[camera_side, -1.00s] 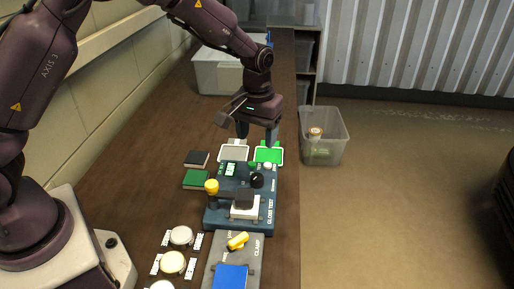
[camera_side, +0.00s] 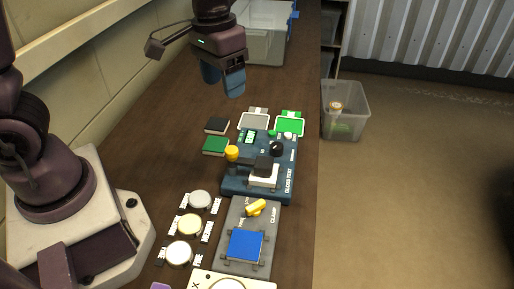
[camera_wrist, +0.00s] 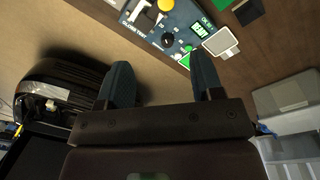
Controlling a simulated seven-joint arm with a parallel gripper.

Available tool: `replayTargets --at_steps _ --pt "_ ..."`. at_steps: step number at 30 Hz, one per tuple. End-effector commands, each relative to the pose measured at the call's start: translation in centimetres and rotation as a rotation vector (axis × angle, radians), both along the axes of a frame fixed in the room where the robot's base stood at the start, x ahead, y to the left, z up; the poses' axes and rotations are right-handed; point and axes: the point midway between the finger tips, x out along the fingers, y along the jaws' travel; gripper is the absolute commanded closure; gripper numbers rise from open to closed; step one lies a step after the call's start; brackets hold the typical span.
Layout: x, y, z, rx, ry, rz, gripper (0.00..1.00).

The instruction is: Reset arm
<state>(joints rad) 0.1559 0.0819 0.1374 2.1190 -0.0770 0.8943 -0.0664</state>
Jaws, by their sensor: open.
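My gripper (camera_side: 222,84) is raised above the bench, left of the white and green trays, with nothing between its fingers. In the wrist view its two blue fingers (camera_wrist: 160,88) stand wide apart and empty. The gloss test unit (camera_side: 232,182) sits on the bench below, with a yellow knob (camera_side: 232,153), a black dial (camera_side: 276,148) and a small green display. It also shows in the wrist view (camera_wrist: 182,22). The clamp plate (camera_side: 262,262) with a blue square pad (camera_side: 245,245) and yellow handle (camera_side: 256,207) lies in front of it.
A white-grey tray (camera_side: 254,121) and a green tray (camera_side: 290,125) lie behind the unit. Black (camera_side: 217,125) and green (camera_side: 215,146) blocks lie to its left. Several round pads (camera_side: 189,224) lie front left. A clear bin (camera_side: 345,110) stands right of the bench; a large tub (camera_side: 262,45) is at the back.

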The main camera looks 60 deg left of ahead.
Motion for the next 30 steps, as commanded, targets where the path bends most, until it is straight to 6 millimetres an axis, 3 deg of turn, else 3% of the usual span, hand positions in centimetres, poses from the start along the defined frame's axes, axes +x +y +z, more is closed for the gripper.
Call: replayTargets --at_steps 1,6,13,21,30 --pt "-1.5 0.1 1.4 -0.004 -0.038 -0.020 0.39" --pt "-6.2 0.5 4.4 0.011 -0.154 -0.082 0.39" --pt "-11.0 1.1 6.8 0.054 -0.322 -0.106 0.39" --pt "-12.2 1.5 8.8 0.074 -0.445 -0.084 0.39" --pt "-12.2 1.6 8.9 0.074 -0.446 -0.079 0.39"
